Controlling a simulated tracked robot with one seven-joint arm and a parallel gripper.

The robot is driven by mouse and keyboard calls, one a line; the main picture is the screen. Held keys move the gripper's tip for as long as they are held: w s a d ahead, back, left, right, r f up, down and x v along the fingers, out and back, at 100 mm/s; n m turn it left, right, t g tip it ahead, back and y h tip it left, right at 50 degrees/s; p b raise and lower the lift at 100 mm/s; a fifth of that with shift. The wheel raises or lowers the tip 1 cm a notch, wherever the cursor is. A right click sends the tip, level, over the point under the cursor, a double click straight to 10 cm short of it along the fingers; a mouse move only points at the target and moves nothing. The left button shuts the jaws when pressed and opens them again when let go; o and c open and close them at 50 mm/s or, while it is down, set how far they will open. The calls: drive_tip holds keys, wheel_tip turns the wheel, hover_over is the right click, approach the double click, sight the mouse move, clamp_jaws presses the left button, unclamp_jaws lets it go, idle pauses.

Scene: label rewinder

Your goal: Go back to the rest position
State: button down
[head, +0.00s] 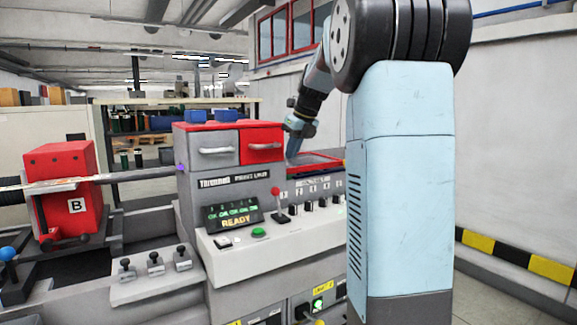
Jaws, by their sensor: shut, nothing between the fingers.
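My gripper (293,150) is small in the head view, at the end of my arm behind and left of my light blue column. It is shut and empty, pointing down above the machine's top near a red-rimmed tray (318,161). I cannot tell whether its tip touches anything. The label rewinder (226,190) stands below and left of it, with a grey drawer (212,148) and a red drawer (262,144) both closed. Its display (233,216) reads READY. My column hides the machine's right side.
A red lever (277,203) and green button (259,232) sit on the sloped panel. Two blue blocks (196,116) rest on the drawer housing. A red unit marked B (62,188) with a long shaft stands left. Shelves (160,140) are behind. Floor shows at lower right.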

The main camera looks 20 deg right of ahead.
drive_tip(key=shift+v, duration=0.75)
drive_tip(key=shift+w, duration=0.1)
drive_tip(key=s+a+f+n, duration=0.2)
drive_tip(key=s+a+n, duration=0.3)
drive_tip(key=s+n, duration=0.4)
drive_tip(key=s+a+f+n, duration=0.2)
drive_tip(key=s+a+n, duration=0.3)
drive_tip(key=s+n, duration=0.45)
drive_tip(key=s+a+f+n+h, duration=0.1)
drive_tip(key=s+a+f+n, duration=0.1)
drive_tip(key=s+f+n, duration=0.2)
drive_tip(key=s+a+f+n+t, duration=0.1)
drive_tip(key=s+f+n, duration=0.4)
drive_tip(key=s+n, duration=0.5)
drive_tip(key=shift+a+n+h, duration=0.35)
drive_tip(key=shift+a+h, duration=0.05)
drive_tip(key=shift+a, duration=0.45)
drive_tip(key=shift+s, duration=0.15)
